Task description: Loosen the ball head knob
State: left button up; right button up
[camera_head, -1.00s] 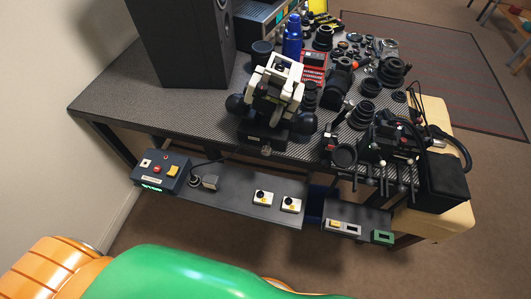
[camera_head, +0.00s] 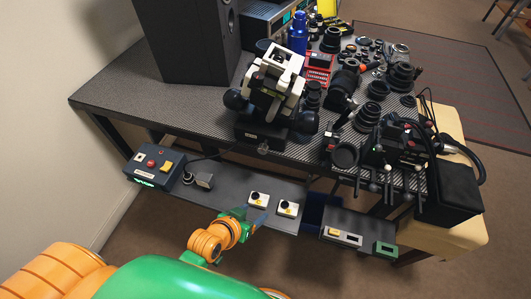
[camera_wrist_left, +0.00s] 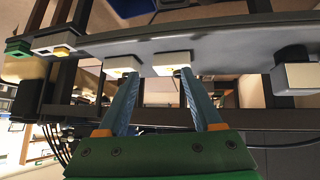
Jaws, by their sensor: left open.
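A black and white device (camera_head: 272,90) stands on the table, with a round black knob at its left side (camera_head: 235,99) and another at its right (camera_head: 307,122). I cannot tell for certain which part is the ball head knob. My left gripper (camera_head: 250,214) is open and empty, low in front of the shelf under the table, well below the device. In the left wrist view its two blue fingers (camera_wrist_left: 159,78) are spread and point at two small white boxes. The device does not show clearly there. My right gripper is out of view.
The shelf below the table edge (camera_head: 225,187) carries a grey control box (camera_head: 155,172) and two white boxes, left (camera_head: 258,201) and right (camera_head: 288,208). A speaker (camera_head: 190,40), blue bottle (camera_head: 298,35) and several lens parts crowd the table. Its front left surface is clear.

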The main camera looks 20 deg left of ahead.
aim_at(262, 152)
pick_arm(q)
jog(key=w+r+t, duration=0.2)
jog(key=w, duration=0.1)
jog(key=w+d+r+t, duration=0.1)
jog(key=shift+w+d+n+t, duration=0.1)
jog(key=shift+w+n+t, duration=0.2)
jog(key=shift+n, duration=0.1)
jog(key=w+a+r+n+t, duration=0.1)
jog(key=w+r+t, duration=0.1)
jog(key=w, duration=0.1)
jog(key=w+r+n+t+y+b, duration=0.1)
jog(key=w+r+t, duration=0.1)
jog(key=w, duration=0.2)
jog(key=w+a+r+n+t+y, duration=0.1)
jog(key=w+r+t, duration=0.1)
jog(key=w, duration=0.1)
jog(key=shift+w+a+r, duration=0.3)
jog(key=shift+r, duration=0.1)
grip_shut()
